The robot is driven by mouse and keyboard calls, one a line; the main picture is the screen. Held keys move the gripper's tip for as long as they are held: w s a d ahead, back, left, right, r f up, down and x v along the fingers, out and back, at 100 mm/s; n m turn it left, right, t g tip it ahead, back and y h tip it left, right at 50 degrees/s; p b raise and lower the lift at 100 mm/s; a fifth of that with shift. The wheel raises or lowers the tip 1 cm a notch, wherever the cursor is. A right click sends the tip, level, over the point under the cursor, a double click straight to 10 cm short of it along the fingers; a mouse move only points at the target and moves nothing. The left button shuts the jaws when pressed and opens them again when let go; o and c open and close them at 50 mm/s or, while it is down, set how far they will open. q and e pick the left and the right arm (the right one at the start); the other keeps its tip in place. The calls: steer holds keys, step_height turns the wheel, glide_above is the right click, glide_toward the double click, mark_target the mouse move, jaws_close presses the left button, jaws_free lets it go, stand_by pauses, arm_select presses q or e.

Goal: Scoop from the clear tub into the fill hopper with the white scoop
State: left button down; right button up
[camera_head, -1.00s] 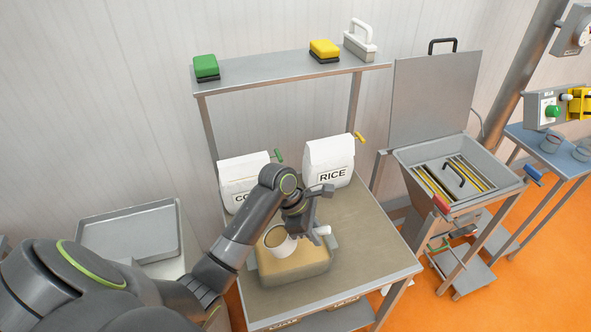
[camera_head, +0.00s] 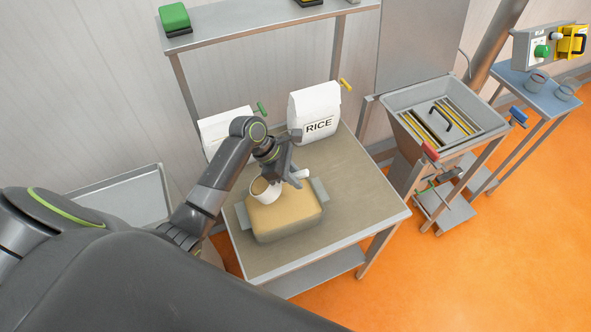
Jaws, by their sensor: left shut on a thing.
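The clear tub (camera_head: 286,222), filled with tan grainy stuff, stands on the steel table. My left gripper (camera_head: 289,172) is shut on the handle of the white scoop (camera_head: 269,194). The scoop's cup is at the far left part of the tub, over or against the tan stuff; I cannot tell whether it touches. Its mouth faces up and left, and I cannot tell how full it is. The fill hopper (camera_head: 398,101) is a grey steel bin to the right, with a grate of yellow-edged bars and a black handle inside. My right gripper is not in view.
A white RICE bag (camera_head: 316,110) and a second white bag (camera_head: 222,128), partly behind my arm, stand at the table's back. The table's right side (camera_head: 360,200) is clear, with a floor gap before the hopper.

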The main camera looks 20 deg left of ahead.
arm_select(q)
steer(key=shift+s+f, duration=0.1)
steer(key=shift+f, duration=0.35)
step_height(320, 180, down, 8)
steer(key=a+b, duration=0.1)
steer(key=b, duration=0.2)
steer(key=shift+s+a+f+b, duration=0.2)
steer(key=shift+s+a+b, duration=0.1)
steer(key=shift+a+b, duration=0.1)
stand_by(1.0)
steer(key=shift+d, duration=0.1)
